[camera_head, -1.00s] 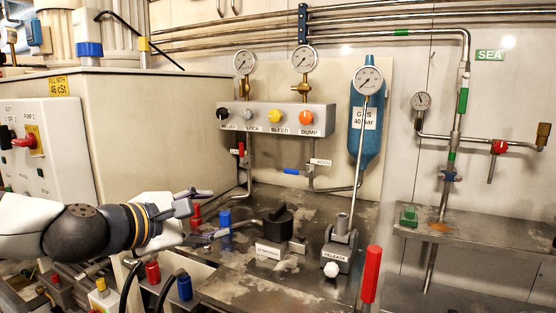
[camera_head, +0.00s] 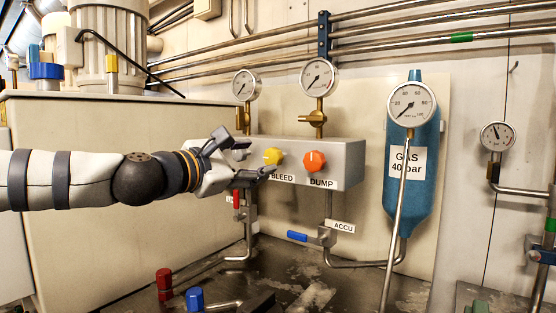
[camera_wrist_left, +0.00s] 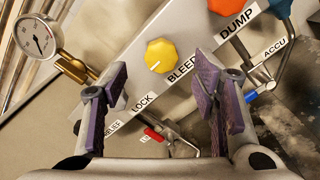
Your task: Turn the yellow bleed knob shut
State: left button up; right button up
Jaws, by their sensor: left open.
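The yellow bleed knob (camera_head: 272,157) is on the front of a grey valve panel (camera_head: 345,160), above the label BLEED. In the left wrist view the yellow knob (camera_wrist_left: 161,56) has a white pointer mark and lies ahead, in the gap between the finger lines. My left gripper (camera_head: 244,155) reaches in from the left at the panel's left part. Its purple-padded fingers (camera_wrist_left: 160,82) are spread with nothing between them. I see no clear contact with the knob. The gripper hides the panel's left knobs in the head view.
The orange dump knob (camera_head: 315,161) is just right of the yellow knob. Gauges (camera_head: 318,77) stand above the panel, and a blue gas bottle (camera_head: 411,190) hangs to its right. A red-handled valve (camera_head: 238,199) and a blue-handled valve (camera_head: 298,236) sit below.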

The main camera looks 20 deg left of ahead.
aim_at(271, 157)
pick_arm(q)
jog(key=x, duration=0.7)
jog(key=shift+w+d+f, duration=0.1)
jog(key=shift+w+f, duration=0.1)
jog(key=shift+w, duration=0.05)
jog(key=shift+c, duration=0.6)
jog(key=c, duration=1.1)
